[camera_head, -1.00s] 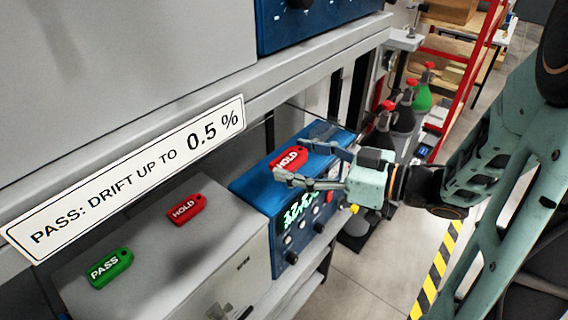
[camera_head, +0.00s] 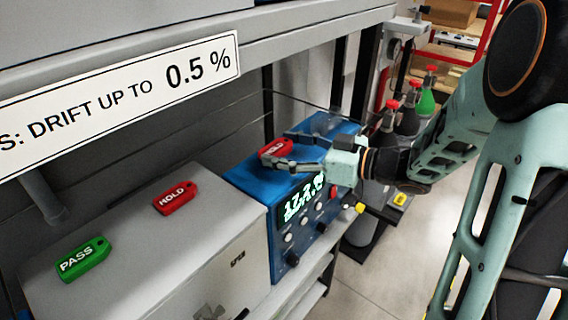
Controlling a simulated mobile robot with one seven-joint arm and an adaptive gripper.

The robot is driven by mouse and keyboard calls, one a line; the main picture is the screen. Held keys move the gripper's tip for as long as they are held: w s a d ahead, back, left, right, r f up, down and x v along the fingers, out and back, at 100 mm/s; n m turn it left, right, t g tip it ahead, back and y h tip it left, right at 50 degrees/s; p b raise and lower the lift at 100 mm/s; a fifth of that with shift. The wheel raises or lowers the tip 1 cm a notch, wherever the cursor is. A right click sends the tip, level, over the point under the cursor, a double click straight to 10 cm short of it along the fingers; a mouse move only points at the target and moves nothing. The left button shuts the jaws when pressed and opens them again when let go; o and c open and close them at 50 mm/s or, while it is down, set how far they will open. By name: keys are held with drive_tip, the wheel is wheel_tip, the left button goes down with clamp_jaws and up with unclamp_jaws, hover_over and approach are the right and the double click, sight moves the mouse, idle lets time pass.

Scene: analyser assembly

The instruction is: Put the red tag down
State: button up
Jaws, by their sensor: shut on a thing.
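A red HOLD tag (camera_head: 275,147) is between the fingers of my gripper (camera_head: 284,150), over the top of the blue analyser (camera_head: 256,176). My gripper is shut on this tag, and a finger hides part of it. I cannot tell whether the tag touches the analyser's top. A second red HOLD tag (camera_head: 175,198) lies on the grey box (camera_head: 142,228) to the left. A green PASS tag (camera_head: 83,259) lies on the same box, nearer the left edge.
A sign (camera_head: 120,105) reading "drift up to 0.5 %" runs along the shelf edge above. Bottles with red caps (camera_head: 409,100) stand behind my arm. The grey box top has free room around its tags.

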drive_tip(key=shift+f+b, duration=0.7)
drive_tip(key=shift+f, duration=0.5)
drive_tip(key=shift+f, duration=0.15)
drive_tip(key=o, duration=1.1)
drive_tip(key=shift+r, duration=0.25)
drive_tip(key=v, duration=1.2)
drive_tip(key=shift+d+f, duration=0.1)
drive_tip(key=shift+f, duration=0.05)
